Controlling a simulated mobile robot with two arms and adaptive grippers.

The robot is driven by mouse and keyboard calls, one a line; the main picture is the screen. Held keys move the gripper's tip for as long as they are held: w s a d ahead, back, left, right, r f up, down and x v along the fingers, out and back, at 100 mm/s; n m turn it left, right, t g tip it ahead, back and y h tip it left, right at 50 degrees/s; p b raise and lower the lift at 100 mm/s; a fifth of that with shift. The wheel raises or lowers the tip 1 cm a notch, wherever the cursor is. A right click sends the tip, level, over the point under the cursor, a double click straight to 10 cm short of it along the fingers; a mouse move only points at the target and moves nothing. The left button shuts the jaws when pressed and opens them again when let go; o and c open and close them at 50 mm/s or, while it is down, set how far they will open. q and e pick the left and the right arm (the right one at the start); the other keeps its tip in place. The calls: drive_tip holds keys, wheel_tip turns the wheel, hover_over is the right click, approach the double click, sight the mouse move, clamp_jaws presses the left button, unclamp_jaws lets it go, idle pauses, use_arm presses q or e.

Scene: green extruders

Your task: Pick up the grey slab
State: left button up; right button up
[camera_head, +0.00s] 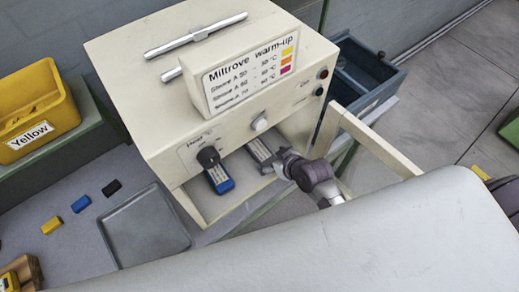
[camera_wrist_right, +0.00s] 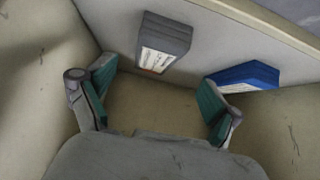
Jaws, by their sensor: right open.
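The grey slab (camera_wrist_right: 163,45) lies inside the machine's open compartment, with a pale label on one side. It also shows in the head view (camera_head: 260,152), partly behind my right gripper. My right gripper (camera_head: 281,162) reaches into the compartment from the right. In the wrist view the gripper (camera_wrist_right: 160,95) has its green-padded fingers wide apart, with nothing between them. The grey slab is just beyond the fingertips, roughly midway between them. My left gripper is not in view.
A blue slab (camera_wrist_right: 245,76) lies close to the right finger, also seen in the head view (camera_head: 219,179). The cream machine (camera_head: 150,95) encloses the compartment. A grey tray (camera_head: 118,222), a yellow bin (camera_head: 40,88) and small blocks lie left. A blue drawer (camera_head: 385,88) stands open behind right.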

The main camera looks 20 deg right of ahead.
sight(259, 149)
drive_tip(key=x, duration=0.3)
drive_tip(key=shift+r, duration=0.1)
drive_tip(key=w, duration=0.1)
drive_tip(key=w+f+p, duration=0.1)
drive_tip(key=w+a+f, duration=0.1)
drive_tip(key=w, duration=0.1)
drive_tip(key=shift+f, duration=0.1)
drive_tip(key=shift+w+f, duration=0.25)
drive_tip(key=shift+w, duration=0.05)
drive_tip(key=shift+s, duration=0.1)
drive_tip(key=shift+c, duration=1.1)
drive_tip(key=c, duration=1.3)
drive_tip(key=shift+r, duration=0.15)
